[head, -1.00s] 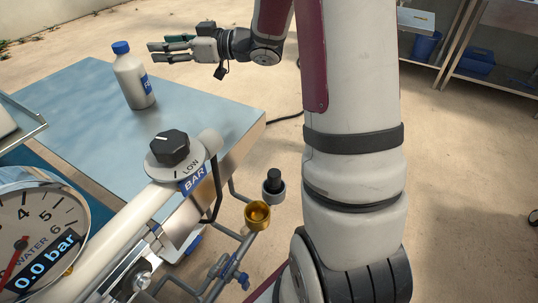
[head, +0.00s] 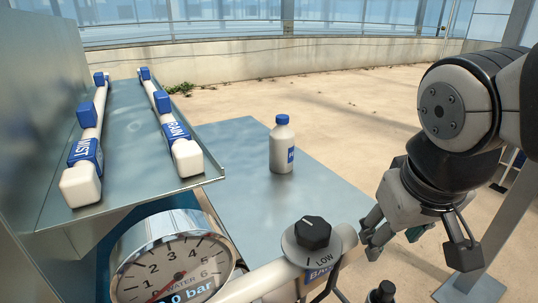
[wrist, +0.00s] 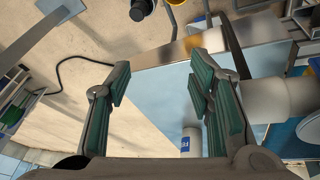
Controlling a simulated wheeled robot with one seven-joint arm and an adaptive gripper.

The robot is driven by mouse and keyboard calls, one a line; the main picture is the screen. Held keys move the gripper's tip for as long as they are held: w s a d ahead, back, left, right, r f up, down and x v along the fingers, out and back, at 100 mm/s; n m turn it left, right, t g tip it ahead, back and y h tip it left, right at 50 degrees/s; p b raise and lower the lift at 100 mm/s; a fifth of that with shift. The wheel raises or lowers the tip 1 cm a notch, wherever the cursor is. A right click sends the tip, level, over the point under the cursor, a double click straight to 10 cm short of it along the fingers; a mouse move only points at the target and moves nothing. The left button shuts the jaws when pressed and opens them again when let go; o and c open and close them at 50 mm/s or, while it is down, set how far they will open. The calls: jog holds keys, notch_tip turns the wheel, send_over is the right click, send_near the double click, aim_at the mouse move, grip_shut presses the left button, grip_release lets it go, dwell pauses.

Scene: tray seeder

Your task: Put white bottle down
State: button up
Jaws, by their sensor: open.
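The white bottle (head: 282,152), with a blue cap and a blue label, stands upright on the blue-grey metal table (head: 335,195). My gripper (head: 418,244) is to the right of the bottle and nearer the camera, clear of it. Its fingers are spread and hold nothing. In the wrist view my gripper (wrist: 158,70) shows its green-padded fingers wide apart. Part of the bottle (wrist: 190,143) shows there low in the picture, beside the right finger, beyond the fingers; the rest is hidden.
A black knob marked LOW (head: 312,233) sits on a white pipe between the table and my gripper. A pressure gauge (head: 172,262) is at lower left. Table space around the bottle is clear.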

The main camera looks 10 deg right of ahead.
jog(key=s+a+f+g+y, duration=0.1)
jog(key=s+a, duration=0.4)
jog(key=s, duration=0.6)
jog(key=shift+f+n+g+y, duration=0.3)
jog(key=shift+n+g+y, duration=0.15)
jog(key=shift+g, duration=0.55)
jog(key=shift+w, duration=0.1)
notch_tip(320, 180, up, 22)
jog(key=t+p, duration=0.3)
jog(key=p, duration=1.7)
jog(key=shift+p, duration=0.35)
jog(key=shift+o, duration=0.6)
jog(key=shift+r+t+p, duration=0.3)
jog(key=shift+r, duration=0.2)
